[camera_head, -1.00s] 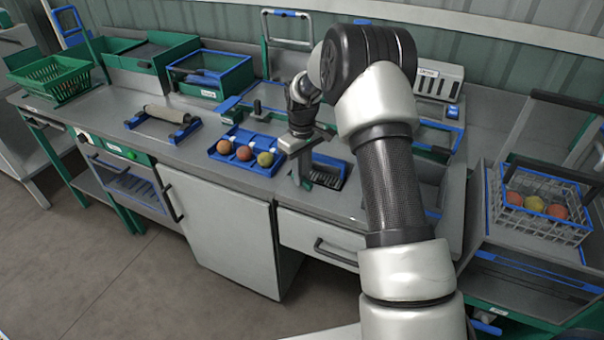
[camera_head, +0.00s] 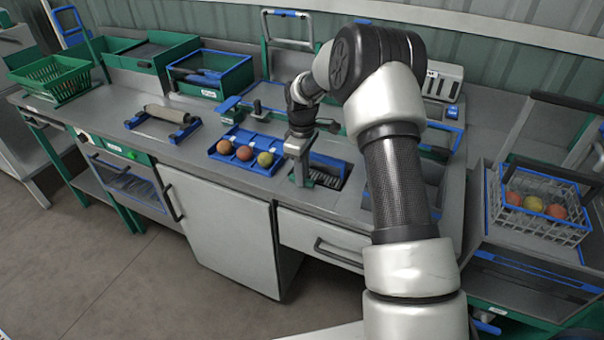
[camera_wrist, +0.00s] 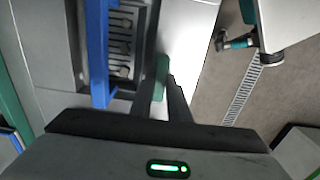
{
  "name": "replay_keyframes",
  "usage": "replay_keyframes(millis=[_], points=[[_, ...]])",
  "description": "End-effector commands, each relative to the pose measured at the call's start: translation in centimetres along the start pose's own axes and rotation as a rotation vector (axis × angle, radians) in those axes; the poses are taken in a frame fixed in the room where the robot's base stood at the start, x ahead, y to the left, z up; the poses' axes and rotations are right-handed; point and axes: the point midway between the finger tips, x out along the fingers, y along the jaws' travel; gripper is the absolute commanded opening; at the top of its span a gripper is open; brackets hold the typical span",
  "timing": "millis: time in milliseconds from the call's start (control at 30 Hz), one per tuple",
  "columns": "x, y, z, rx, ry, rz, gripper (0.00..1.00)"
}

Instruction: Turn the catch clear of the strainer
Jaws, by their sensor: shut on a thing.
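My gripper (camera_wrist: 163,88) is shut on a small green piece, which looks like the catch (camera_wrist: 161,68), in the wrist view. The catch lies between the two dark fingertips, and its lower part is hidden by them. Just left of it is the slotted grey strainer (camera_wrist: 121,45) in a recess, with a blue bar (camera_wrist: 97,50) along it. In the head view my gripper (camera_head: 299,178) points down at the left end of the strainer recess (camera_head: 328,171) in the worktop.
A blue tray (camera_head: 221,154) with three round fruits stands just left of my gripper. A roller stand (camera_head: 166,118) is further left. A wire basket (camera_head: 530,216) with fruits stands at the right. The worktop's front edge is close to my gripper.

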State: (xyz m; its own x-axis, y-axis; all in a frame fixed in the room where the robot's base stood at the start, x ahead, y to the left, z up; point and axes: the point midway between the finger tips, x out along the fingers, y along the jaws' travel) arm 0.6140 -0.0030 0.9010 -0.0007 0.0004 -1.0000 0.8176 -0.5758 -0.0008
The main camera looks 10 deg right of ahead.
Motion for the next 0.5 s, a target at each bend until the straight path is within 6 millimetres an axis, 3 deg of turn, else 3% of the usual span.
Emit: replay_keyframes(millis=[200,233,300,500], points=[[-0.11,0.06,-0.07,-0.003,0.001,0.003,0.0],[-0.11,0.06,-0.07,-0.003,0.001,0.002,0.21],[-0.1,0.05,-0.06,-0.003,0.001,0.002,0.32],[-0.05,0.02,-0.03,-0.001,0.0,0.001,0.34]])
